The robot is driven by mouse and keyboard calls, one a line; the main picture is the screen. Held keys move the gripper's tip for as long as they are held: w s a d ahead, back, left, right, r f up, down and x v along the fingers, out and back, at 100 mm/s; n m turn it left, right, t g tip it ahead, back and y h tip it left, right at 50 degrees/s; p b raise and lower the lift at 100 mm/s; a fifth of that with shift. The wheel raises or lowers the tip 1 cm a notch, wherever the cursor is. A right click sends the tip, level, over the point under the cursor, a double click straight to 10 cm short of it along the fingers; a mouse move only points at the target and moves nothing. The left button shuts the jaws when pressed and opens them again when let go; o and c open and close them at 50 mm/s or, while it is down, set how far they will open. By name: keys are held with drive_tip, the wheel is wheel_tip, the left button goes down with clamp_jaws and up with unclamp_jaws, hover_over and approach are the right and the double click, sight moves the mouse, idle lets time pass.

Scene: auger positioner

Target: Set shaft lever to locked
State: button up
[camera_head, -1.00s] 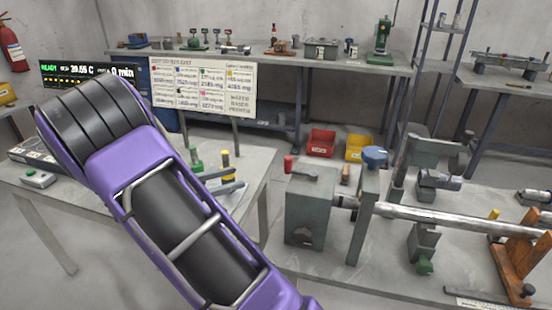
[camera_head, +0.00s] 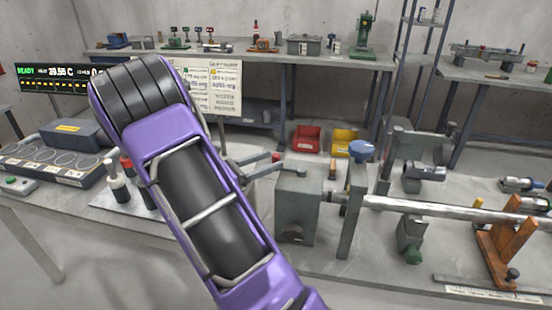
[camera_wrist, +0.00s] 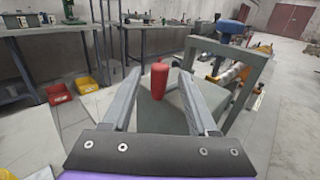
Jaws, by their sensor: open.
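The shaft lever's red handle (camera_head: 276,157) stands upright over the top of a grey box housing (camera_head: 297,215) at the left end of the long shaft (camera_head: 450,213). My gripper (camera_head: 288,162) is open at the lever. In the wrist view, the red handle (camera_wrist: 159,80) stands between the two fingers of my gripper (camera_wrist: 159,71), with a gap on each side. The fingers hide most of the lever's arm, so its setting cannot be read.
A grey upright bracket with a blue knob (camera_head: 362,150) stands just right of the housing. Red (camera_head: 306,139) and yellow (camera_head: 345,141) bins lie on the floor behind. A table with several bottles (camera_head: 118,180) is at the left.

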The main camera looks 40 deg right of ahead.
drive_tip(key=shift+s+d, duration=0.1)
drive_tip(key=shift+d, duration=1.35)
drive_tip(key=shift+c, duration=0.2)
clamp_jaws()
